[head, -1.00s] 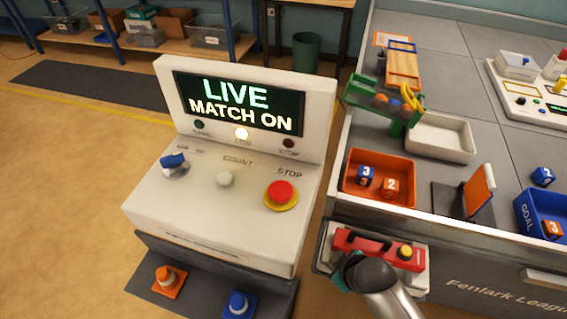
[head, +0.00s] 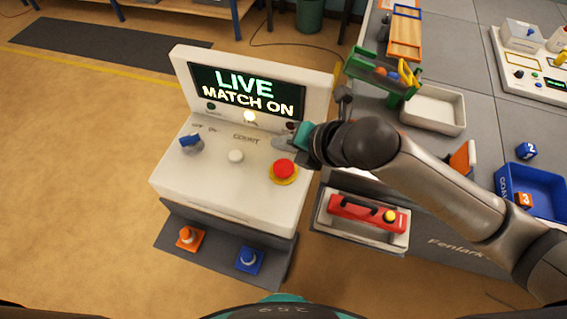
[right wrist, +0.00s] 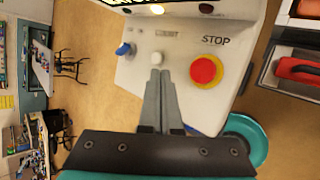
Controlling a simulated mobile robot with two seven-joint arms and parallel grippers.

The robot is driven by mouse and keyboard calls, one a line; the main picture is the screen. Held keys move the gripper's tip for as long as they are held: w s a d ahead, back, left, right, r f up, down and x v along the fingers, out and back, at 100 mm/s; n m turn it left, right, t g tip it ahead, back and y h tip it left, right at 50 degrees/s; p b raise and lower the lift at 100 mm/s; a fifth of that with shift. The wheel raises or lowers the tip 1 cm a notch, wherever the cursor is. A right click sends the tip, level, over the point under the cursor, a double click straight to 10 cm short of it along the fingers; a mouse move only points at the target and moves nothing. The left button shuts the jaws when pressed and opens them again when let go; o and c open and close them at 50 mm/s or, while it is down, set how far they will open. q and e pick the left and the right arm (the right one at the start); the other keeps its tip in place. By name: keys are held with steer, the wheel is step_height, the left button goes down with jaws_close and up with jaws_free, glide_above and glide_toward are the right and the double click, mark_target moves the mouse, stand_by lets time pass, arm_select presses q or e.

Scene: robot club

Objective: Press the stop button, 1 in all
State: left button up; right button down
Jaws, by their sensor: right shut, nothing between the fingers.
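The red stop button (head: 284,169) sits on a yellow ring at the right of the white console (head: 215,180). It also shows in the right wrist view (right wrist: 206,70), beside the word STOP. The console's screen (head: 247,91) reads LIVE MATCH ON, and a middle lamp below it glows. My right gripper (head: 280,142) is shut and empty over the console, above and behind the button in the head view. In the right wrist view its fingers (right wrist: 160,75) point toward the white count button, left of the stop button. The left gripper is not in view.
A blue knob (head: 190,142) and a white count button (head: 236,156) share the console top. The grey table (head: 460,120) holds trays and bins. Cones stand at the console's foot.

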steer(key=n, duration=0.1)
steer(key=w+n, duration=0.1)
steer(key=n, duration=0.1)
steer(key=shift+w+d+n, duration=0.25)
steer(key=shift+d+n, duration=0.05)
steer(key=shift+d, duration=0.1)
steer(key=shift+f, duration=0.1)
steer(key=b, duration=0.8)
glide_above(276, 162)
steer(key=s+d, duration=0.2)
steer(key=d, duration=0.1)
steer(key=f, duration=0.7)
steer(key=shift+s+a+f, duration=0.2)
steer(key=shift+a+f, duration=0.05)
steer(key=shift+f, duration=0.5)
steer(key=shift+f, duration=0.15)
steer(key=shift+f, duration=0.3)
